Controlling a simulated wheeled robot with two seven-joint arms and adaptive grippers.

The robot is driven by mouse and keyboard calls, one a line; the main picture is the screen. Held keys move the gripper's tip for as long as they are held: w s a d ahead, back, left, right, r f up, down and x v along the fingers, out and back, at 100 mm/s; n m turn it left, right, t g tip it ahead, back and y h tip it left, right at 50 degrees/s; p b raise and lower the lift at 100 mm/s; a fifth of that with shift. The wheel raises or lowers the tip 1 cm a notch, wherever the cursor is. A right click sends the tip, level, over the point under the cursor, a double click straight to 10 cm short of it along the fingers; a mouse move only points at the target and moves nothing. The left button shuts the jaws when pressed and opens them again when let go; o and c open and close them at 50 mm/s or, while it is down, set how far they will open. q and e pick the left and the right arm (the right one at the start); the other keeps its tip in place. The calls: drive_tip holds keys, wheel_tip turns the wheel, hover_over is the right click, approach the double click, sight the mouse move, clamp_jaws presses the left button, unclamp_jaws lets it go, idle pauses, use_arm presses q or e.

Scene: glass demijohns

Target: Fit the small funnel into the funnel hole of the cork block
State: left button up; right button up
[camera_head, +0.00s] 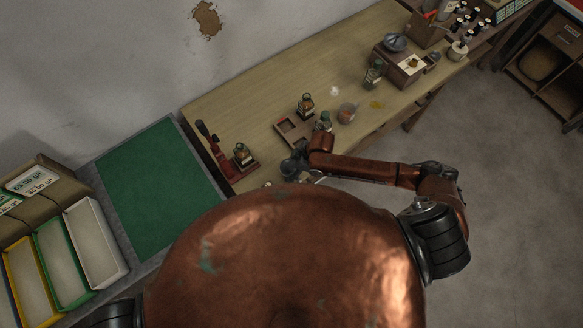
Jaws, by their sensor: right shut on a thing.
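My right gripper (292,168) is low at the front edge of the wooden table, left of its copper wrist. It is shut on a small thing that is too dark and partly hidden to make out. I cannot single out the small funnel for certain. A grey bowl-shaped piece (395,41) sits on a brown block (404,65) at the far right of the table, well away from the gripper. I cannot tell if this is the cork block, and no funnel hole is clear. My left gripper is out of view.
Near the right gripper are a square brown tray (288,130), a dark bottle (306,106), a greenish bottle (325,121) and a jar (347,113). A red stand (216,152) with a bottle (243,155) is at left. The table's back middle (290,70) is clear.

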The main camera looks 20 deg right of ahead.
drive_tip(key=o, duration=1.9)
drive_tip(key=shift+p+v, duration=3)
drive_tip(key=shift+p, duration=0.55)
drive_tip(key=v, duration=1.2)
drive_tip(key=shift+w, duration=0.15)
